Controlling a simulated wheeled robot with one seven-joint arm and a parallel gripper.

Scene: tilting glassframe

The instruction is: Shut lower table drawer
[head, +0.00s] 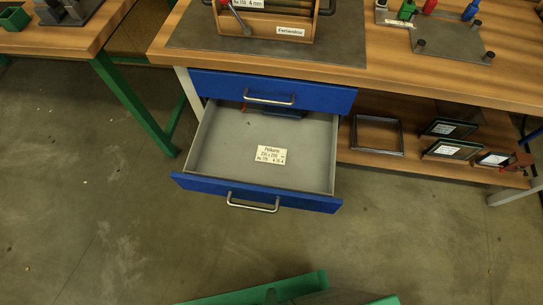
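The lower table drawer (257,193) is pulled far out from under the wooden workbench. It has a blue front, a silver bar handle (252,203) and a grey inside. A white label (270,155) lies on its floor, and a dark blue item (283,113) shows at its back, partly hidden under the upper drawer. The upper drawer (273,91), also blue with a silver handle, looks shut. My gripper is not in view.
The workbench top (440,85) carries a wooden tool box (264,20) and a metal plate with coloured tools. A lower shelf (420,165) at the right holds several dark frames. Green table legs (135,105) stand at the left. The concrete floor before the drawer is mostly clear.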

